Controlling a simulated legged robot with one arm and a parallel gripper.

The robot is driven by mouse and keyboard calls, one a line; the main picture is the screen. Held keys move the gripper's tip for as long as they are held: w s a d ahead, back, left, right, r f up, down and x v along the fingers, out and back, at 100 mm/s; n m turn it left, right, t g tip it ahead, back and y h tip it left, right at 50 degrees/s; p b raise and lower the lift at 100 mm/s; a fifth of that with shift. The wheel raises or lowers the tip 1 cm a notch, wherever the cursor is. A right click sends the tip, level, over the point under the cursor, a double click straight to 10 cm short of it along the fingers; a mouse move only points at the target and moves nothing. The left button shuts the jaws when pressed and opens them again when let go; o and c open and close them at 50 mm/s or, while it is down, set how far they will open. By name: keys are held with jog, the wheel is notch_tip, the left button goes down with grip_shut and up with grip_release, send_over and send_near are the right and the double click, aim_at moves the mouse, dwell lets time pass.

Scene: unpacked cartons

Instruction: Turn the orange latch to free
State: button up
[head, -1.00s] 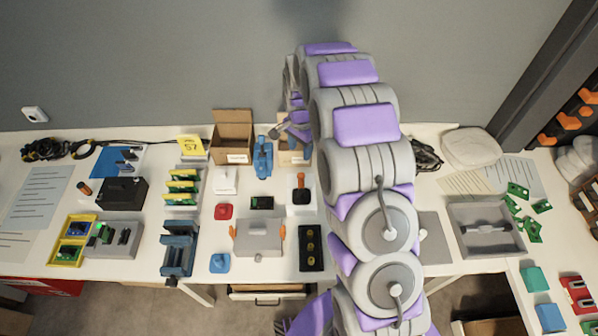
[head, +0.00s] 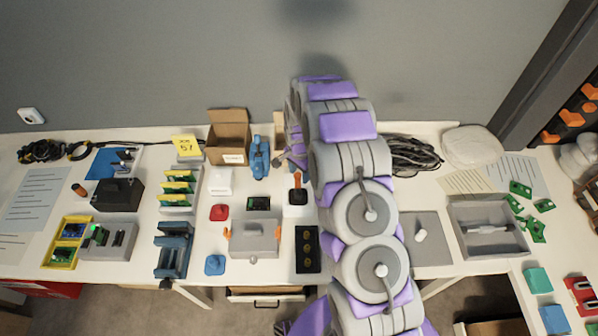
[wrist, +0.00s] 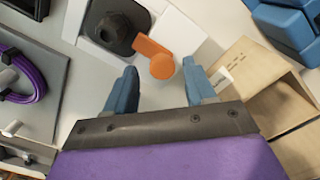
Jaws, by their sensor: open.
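The orange latch (wrist: 150,50) shows in the wrist view as a short flat bar with a round end, beside a dark round knob (wrist: 116,26) on a white base. In the head view an orange handle (head: 297,180) stands upright on a dark piece on a white block (head: 298,210), and it looks like the same part. My gripper (wrist: 160,70) is open and empty. In the wrist view its two blue fingers lie to either side of the latch's round end. I cannot tell whether they touch it. In the head view my arm partly hides the gripper.
A cardboard box (head: 228,140) and a blue device (head: 259,158) stand behind, to the left. A grey box (head: 255,240) with orange side clips and a black strip (head: 307,250) sit in front. Coiled black cable (head: 415,155) lies to the right.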

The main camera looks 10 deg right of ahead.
jog(key=shift+a, duration=0.65)
jog(key=c, duration=0.6)
jog(key=shift+d+r, duration=0.1)
jog(key=shift+d, duration=0.15)
grip_shut()
jog(key=shift+w, duration=0.1)
jog(key=n+p, duration=0.1)
jog(key=n, duration=0.1)
jog(key=n+p, duration=0.1)
jog(key=n, duration=0.1)
jog(key=shift+w+r, duration=0.1)
jog(key=shift+r, duration=0.1)
jog(key=n+p, duration=0.1)
jog(key=n, duration=0.3)
jog(key=shift+n+p, duration=0.3)
jog(key=n, duration=0.4)
jog(key=shift+f+p, duration=0.1)
jog(key=shift+p, duration=0.2)
jog(key=n, duration=0.5)
jog(key=shift+n, duration=0.3)
